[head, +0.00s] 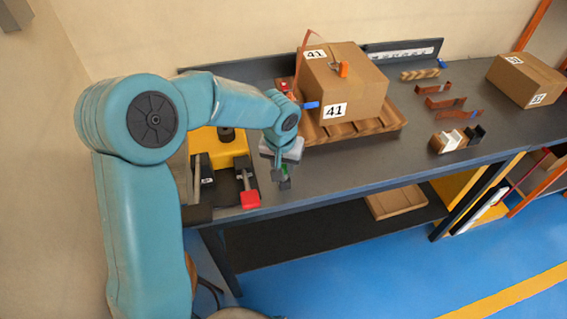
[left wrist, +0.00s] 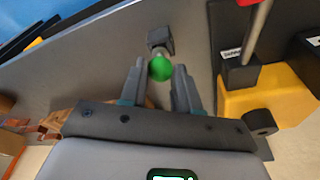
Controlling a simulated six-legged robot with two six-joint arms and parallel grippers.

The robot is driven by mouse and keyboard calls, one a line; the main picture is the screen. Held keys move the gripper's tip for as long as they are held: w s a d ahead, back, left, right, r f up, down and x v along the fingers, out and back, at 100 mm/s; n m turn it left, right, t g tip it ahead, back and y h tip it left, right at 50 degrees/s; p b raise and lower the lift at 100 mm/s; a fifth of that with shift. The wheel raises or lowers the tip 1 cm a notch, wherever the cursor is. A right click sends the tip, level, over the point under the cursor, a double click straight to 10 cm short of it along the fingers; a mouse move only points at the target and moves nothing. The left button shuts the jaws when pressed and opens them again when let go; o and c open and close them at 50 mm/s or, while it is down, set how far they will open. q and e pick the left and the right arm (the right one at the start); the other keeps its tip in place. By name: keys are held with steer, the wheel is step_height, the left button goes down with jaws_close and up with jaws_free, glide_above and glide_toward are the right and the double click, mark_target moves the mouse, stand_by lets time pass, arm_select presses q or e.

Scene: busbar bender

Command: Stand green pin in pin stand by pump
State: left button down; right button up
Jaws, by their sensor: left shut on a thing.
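The green pin (left wrist: 161,69) shows its round green head between the fingertips of my left gripper (left wrist: 159,80) in the left wrist view. A bit of its green also shows below the wrist in the head view (head: 285,171), where my left gripper (head: 280,174) points down near the table's front edge. The gripper is shut on the pin. A small dark block (left wrist: 161,37), likely the pin stand, lies just beyond the pin head; I cannot tell whether the pin is in it. The yellow machine (head: 229,147), perhaps the pump, stands left of the gripper.
A red-ended lever (head: 250,199) juts from the yellow machine close by. A cardboard box marked 41 (head: 345,85) sits on a wooden tray (head: 392,122) behind the gripper. Copper strips (head: 445,102) and another box (head: 527,80) lie farther right. The table's front middle is clear.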

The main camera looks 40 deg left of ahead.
arm_select(q)
steer(key=shift+f+b, duration=0.35)
steer(key=shift+f, duration=0.05)
steer(key=c, duration=0.7)
jaws_free()
steer(key=shift+c, duration=0.2)
steer(key=s+d+r, duration=0.1)
steer(key=s+r, duration=0.2)
steer(key=r, duration=1.3)
steer(key=shift+p, duration=0.35)
